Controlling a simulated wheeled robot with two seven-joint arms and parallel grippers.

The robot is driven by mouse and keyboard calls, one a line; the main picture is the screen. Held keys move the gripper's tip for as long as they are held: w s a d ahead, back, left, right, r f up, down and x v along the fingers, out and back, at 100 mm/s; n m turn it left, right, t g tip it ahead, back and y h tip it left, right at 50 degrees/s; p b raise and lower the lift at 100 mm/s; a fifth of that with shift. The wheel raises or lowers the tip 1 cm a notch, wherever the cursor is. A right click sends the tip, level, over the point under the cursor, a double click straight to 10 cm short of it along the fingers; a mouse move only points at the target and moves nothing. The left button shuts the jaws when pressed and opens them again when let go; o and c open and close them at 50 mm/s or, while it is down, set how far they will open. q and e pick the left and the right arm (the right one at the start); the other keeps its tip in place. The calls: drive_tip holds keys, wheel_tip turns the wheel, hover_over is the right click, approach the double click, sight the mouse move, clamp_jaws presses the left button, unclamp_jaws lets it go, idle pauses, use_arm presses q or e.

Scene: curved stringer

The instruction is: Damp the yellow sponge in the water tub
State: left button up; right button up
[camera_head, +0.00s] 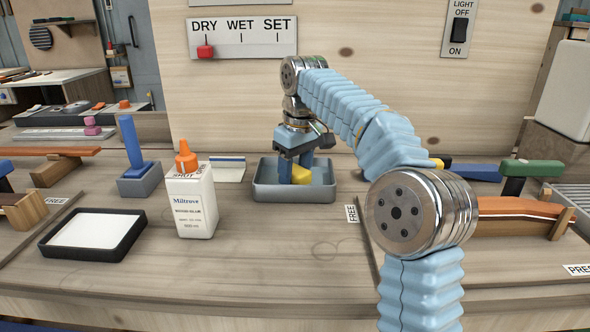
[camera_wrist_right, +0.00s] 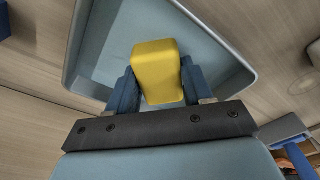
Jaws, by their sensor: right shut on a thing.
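The yellow sponge (camera_head: 299,175) is between the fingers of my right gripper (camera_head: 294,168), which is shut on it. Sponge and fingertips are inside the grey water tub (camera_head: 262,190), near its middle to right part. In the right wrist view the sponge (camera_wrist_right: 157,70) sits between the two blue fingers (camera_wrist_right: 153,90), with the tub (camera_wrist_right: 210,45) around it. I cannot tell whether the sponge touches the tub floor, and no water surface can be made out. My left gripper is not in view.
A white glue bottle with an orange cap (camera_head: 192,200) stands left of the tub. A black-rimmed white pad (camera_head: 95,232) lies farther left. A blue-handled tool (camera_head: 135,160) stands in a grey holder. The DRY/WET/SET board's red marker (camera_head: 205,50) is at DRY. The front middle bench is clear.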

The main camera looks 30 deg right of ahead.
sight(295, 168)
drive_tip(key=shift+f, duration=0.45)
idle(1.5)
drive_tip(key=shift+w+r, duration=0.1)
drive_tip(key=shift+r, duration=3.45)
